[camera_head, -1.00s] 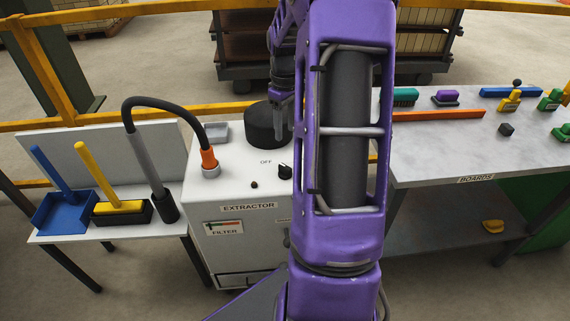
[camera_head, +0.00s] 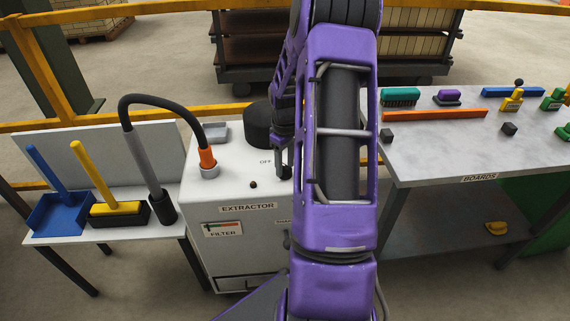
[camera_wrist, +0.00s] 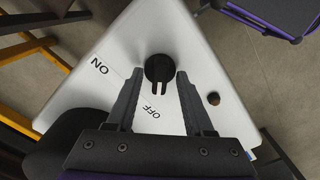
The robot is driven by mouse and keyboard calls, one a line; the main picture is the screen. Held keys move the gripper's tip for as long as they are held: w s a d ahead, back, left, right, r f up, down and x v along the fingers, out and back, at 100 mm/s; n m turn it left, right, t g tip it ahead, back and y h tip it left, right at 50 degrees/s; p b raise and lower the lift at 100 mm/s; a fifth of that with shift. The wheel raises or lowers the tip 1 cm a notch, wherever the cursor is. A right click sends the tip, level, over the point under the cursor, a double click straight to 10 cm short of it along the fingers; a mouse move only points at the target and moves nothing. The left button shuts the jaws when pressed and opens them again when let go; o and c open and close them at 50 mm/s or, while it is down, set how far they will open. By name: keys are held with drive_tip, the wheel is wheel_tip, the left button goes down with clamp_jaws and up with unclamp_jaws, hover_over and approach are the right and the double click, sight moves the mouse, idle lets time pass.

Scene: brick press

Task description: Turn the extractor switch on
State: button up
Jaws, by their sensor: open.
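The extractor (camera_head: 232,185) is a white cabinet left of my arm, with OFF marked on its top. Its switch is a black rotary knob (camera_wrist: 158,69), seen in the wrist view between the ON and OFF labels; its pointer ridge points toward OFF. In the head view the knob (camera_head: 286,172) is mostly hidden by my gripper (camera_head: 283,171). In the wrist view my gripper (camera_wrist: 157,82) is open, its two fingers on either side of the knob's lower part. I cannot tell whether they touch it.
A black cylinder (camera_head: 258,124) stands at the back of the cabinet top. A hose (camera_head: 140,140) with an orange end rises at the left. A side table holds a blue dustpan (camera_head: 60,212) and a brush (camera_head: 120,209). The boards table (camera_head: 440,160) stands at the right.

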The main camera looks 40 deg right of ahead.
clamp_jaws()
drive_tip(key=shift+m, duration=0.3)
drive_tip(key=m, duration=0.3)
drive_tip(key=shift+m, duration=0.4)
drive_tip(key=m, duration=0.4)
drive_tip(key=shift+p, duration=0.4)
drive_tip(key=m, duration=0.5)
drive_tip(key=shift+r+p, duration=0.1)
drive_tip(key=shift+p, duration=0.25)
drive_tip(key=shift+m+p, duration=0.45)
drive_tip(key=shift+m, duration=1.75)
unclamp_jaws()
